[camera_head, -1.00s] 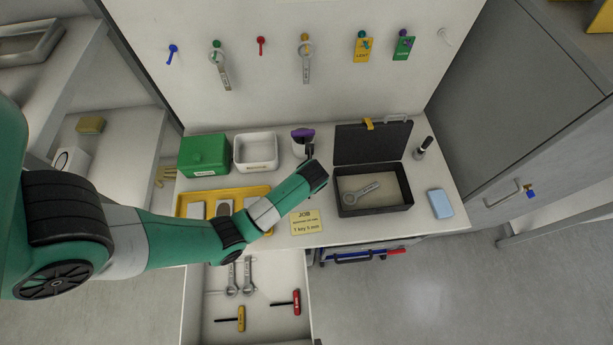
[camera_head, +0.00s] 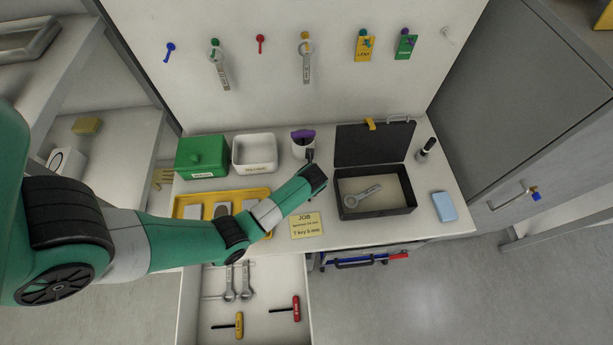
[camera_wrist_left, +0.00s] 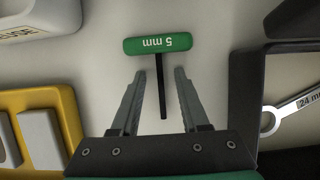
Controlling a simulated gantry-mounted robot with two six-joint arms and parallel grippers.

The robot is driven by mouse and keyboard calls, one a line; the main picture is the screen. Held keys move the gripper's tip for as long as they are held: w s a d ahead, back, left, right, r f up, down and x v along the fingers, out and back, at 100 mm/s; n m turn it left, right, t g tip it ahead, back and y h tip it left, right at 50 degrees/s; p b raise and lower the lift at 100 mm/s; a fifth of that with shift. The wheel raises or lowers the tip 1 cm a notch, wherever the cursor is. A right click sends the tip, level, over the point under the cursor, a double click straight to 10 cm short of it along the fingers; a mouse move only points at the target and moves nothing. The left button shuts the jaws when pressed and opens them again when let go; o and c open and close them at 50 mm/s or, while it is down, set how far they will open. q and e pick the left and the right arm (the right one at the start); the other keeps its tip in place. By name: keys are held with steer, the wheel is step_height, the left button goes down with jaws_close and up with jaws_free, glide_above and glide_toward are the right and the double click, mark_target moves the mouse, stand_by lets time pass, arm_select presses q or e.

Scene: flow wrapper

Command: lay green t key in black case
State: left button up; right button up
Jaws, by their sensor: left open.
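The green T key (camera_wrist_left: 160,44), marked 5 mm, lies on the white worktop in the left wrist view, its black shaft pointing toward my palm. My left gripper (camera_wrist_left: 160,73) is open, with one finger on each side of the shaft and visible gaps to both. The green handle lies just beyond the fingertips. In the head view my arm hides the key. The black case (camera_head: 378,212) stands open to the right of my left gripper, lid raised, with a silver wrench (camera_head: 362,196) inside. The case also shows in the wrist view (camera_wrist_left: 250,85). My right gripper is not in view.
A job note (camera_head: 307,225) lies near the front edge. A blue block (camera_head: 444,206) lies right of the case. An open drawer (camera_head: 262,325) holds tools.

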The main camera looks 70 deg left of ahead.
arm_select(q)
steer(key=shift+c, duration=0.2)
jaws_close()
stand_by(0.3)
steer(key=r+p, duration=0.1)
steer(key=r, duration=0.1)
steer(key=r+p, duration=0.1)
steer(key=r, duration=0.1)
steer(key=shift+d+r, duration=0.2)
steer(key=shift+r, duration=0.1)
steer(key=s+d+r+p, duration=0.4)
steer(key=s+d+r, duration=0.3)
steer(key=d, duration=0.4)
steer(key=shift+p+v, duration=0.3)
steer(key=shift+v, duration=0.6)
